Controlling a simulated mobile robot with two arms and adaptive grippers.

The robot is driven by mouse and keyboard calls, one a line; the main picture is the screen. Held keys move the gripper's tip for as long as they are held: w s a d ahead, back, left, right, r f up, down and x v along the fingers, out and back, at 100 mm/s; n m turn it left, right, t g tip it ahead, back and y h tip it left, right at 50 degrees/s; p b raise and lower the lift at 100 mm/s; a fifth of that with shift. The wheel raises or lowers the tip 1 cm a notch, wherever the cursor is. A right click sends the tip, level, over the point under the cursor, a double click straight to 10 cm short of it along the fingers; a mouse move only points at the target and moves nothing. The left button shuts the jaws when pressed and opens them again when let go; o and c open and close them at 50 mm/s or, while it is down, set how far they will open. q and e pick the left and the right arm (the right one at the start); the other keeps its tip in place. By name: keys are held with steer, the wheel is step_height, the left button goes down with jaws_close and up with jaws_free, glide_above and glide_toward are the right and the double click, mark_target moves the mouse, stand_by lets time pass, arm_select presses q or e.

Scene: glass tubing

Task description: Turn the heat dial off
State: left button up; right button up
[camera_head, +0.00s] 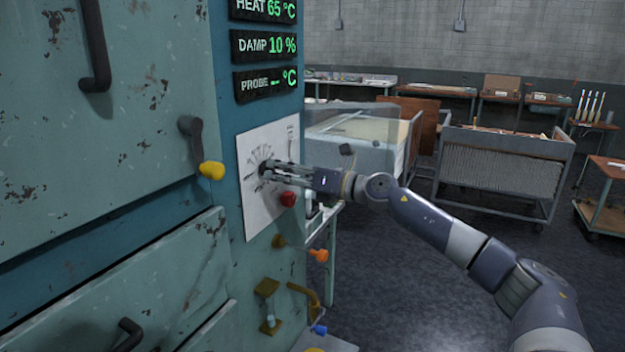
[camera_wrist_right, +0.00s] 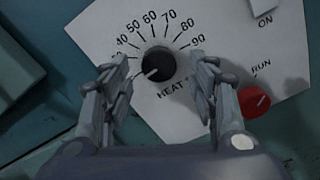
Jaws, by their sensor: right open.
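The heat dial (camera_wrist_right: 158,64) is a black round knob with a white pointer line, on a white plate marked HEAT with numbers from 40 to 90. In the right wrist view its pointer line aims to the lower left, away from the numbers. My right gripper (camera_wrist_right: 160,88) is open, with one finger on each side of the dial; I cannot tell whether they touch it. In the head view my right gripper (camera_head: 270,171) reaches the white plate (camera_head: 252,218) and partly hides the dial. My left gripper is not in view.
A red knob (camera_wrist_right: 254,101) marked RUN sits right of the dial, close to my right finger. Displays above read HEAT 65 °C (camera_head: 265,9) and DAMP 10 %. Carts (camera_head: 500,170) stand behind.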

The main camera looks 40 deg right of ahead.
steer(key=v, duration=0.9)
stand_by(0.5)
steer(key=shift+s, duration=0.1)
steer(key=shift+f, duration=0.1)
stand_by(0.5)
